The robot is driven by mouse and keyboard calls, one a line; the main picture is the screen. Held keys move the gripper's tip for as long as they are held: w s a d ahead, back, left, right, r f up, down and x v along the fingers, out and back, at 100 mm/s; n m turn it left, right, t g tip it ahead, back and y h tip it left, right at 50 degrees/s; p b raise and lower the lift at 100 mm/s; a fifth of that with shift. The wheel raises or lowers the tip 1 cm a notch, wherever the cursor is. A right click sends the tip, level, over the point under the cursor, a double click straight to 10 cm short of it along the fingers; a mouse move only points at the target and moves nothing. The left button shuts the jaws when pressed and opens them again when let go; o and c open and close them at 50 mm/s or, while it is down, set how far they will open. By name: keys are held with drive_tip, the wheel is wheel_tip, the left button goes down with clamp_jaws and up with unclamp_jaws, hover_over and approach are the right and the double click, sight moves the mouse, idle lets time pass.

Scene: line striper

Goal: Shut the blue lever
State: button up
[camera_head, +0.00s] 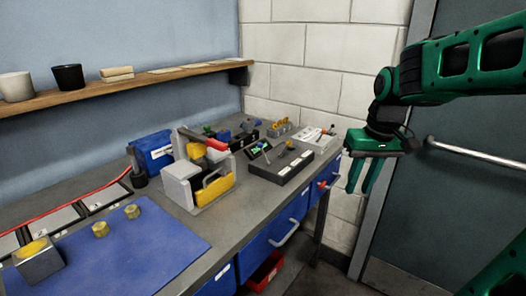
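No blue lever can be made out for certain. A dark grey box (283,177) on the bench bears small levers or knobs, one with a green part (256,150). The grey and yellow device (183,185) has a red handle (217,144) on top. My green gripper (359,191) hangs fingers down at the right, beyond the bench's right end, empty, with a gap between its fingers.
A blue mat (125,260) with brass nuts and a metal block lies on the near left of the bench (222,228). A blue box (153,150) stands behind. A shelf (120,86) with cups runs along the wall. A door with a bar (480,155) is at right.

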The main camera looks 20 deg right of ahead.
drive_tip(key=w+a+r+n+t, duration=0.15)
drive_tip(key=w+a, duration=0.25)
drive_tip(key=w, duration=0.5)
drive_tip(key=w+a+r+n, duration=0.2)
drive_tip(key=w+a+n, duration=0.1)
drive_tip(key=w, duration=0.6)
drive_tip(key=n+t, duration=0.1)
drive_tip(key=n, duration=0.2)
approach(262, 149)
drive_tip(key=shift+y, duration=0.4)
drive_tip(key=x, duration=1)
drive_tip(key=shift+w+d+f, duration=0.2)
drive_tip(key=shift+w+d, duration=0.15)
clamp_jaws()
drive_tip(key=shift+d, duration=0.1)
